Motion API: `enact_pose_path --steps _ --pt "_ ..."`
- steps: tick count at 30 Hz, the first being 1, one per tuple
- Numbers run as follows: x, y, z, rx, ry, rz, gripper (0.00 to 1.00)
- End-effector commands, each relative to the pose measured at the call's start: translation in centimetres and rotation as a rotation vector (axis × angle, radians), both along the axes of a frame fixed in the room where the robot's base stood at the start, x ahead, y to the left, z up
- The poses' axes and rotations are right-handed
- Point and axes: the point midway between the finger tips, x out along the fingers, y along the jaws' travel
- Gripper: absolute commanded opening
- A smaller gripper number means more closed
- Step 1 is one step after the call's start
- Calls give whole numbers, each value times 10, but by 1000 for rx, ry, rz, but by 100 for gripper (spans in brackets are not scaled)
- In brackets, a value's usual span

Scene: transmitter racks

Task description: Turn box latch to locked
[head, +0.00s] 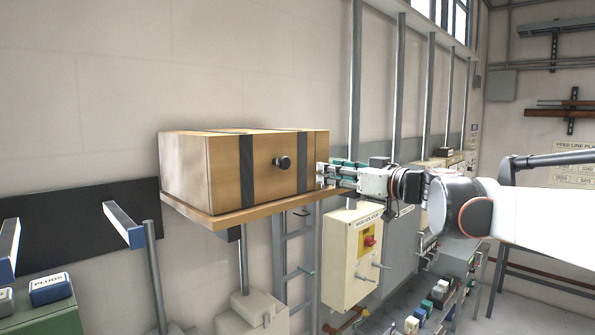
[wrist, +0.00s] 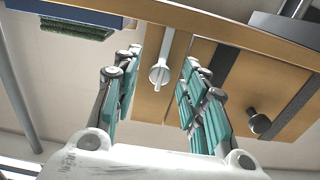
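The wooden box (head: 182,172) with dark vertical straps stands on a wooden shelf (head: 225,217) against the wall. A black round knob (head: 283,162) sits on its front; it also shows in the wrist view (wrist: 259,123). A pale metal latch (wrist: 160,74), with a round end and a straight bar, shows in the wrist view against the wood. In the head view my gripper hides it. My gripper (head: 322,174) is at the right end of the box front. In the wrist view its teal-padded fingers (wrist: 162,60) are apart on either side of the latch, with visible gaps.
A cream isolator box (head: 345,265) with a red switch hangs below my gripper. Grey vertical pipes (head: 398,85) run up the wall behind. A dark panel (head: 75,225) with blue-ended bars is at the left. Open wall lies above the box.

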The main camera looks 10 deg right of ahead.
Motion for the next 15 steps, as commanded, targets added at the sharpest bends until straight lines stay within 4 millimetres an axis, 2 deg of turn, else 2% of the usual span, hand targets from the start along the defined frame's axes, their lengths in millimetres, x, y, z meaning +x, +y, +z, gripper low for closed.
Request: enact_pose_path --steps 10,15 --pt "0 0 0 0 0 -1 40" --pt "0 0 0 0 0 -1 1"
